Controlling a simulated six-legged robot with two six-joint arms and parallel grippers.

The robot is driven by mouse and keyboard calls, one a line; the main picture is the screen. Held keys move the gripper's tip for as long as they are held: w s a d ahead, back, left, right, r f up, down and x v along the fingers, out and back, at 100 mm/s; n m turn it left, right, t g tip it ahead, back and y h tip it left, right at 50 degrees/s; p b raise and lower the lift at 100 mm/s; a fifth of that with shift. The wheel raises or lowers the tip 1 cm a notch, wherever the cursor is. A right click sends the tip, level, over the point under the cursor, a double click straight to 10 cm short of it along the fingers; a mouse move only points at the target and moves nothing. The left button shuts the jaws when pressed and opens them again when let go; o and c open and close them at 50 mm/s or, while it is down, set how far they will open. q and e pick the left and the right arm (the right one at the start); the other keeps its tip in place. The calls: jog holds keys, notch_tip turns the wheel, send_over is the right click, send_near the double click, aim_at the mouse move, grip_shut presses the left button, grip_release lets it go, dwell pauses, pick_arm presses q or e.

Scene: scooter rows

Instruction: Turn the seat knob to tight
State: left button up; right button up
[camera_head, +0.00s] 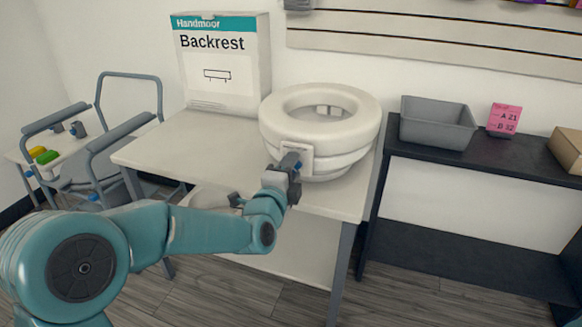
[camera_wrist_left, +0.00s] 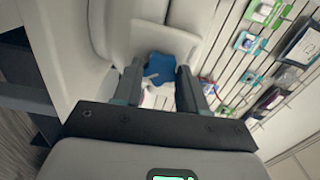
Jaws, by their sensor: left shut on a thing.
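The seat (camera_head: 345,160) is a thick white ring with a white bracket plate (camera_head: 296,153) on its front, standing on the pale table. My left gripper (camera_head: 290,166) is at that bracket. In the left wrist view the seat knob (camera_wrist_left: 162,66) is blue and sits between the two fingers of my left gripper (camera_wrist_left: 158,86), which are shut on it. A small white shape shows by the knob, too small to read. In the head view my gripper hides the knob. My right gripper is in neither view.
A Backrest box (camera_head: 217,68) stands behind on the table (camera_head: 160,150). A grey commode frame (camera_head: 125,120) is at the left.

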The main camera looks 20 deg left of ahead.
pick_arm(q)
jog(key=shift+m, duration=0.6)
jog(key=o, duration=1.1)
jog(key=shift+c, duration=0.2)
jog(key=shift+s, duration=0.1)
jog(key=s, duration=1.6)
jog(key=shift+a, duration=0.3)
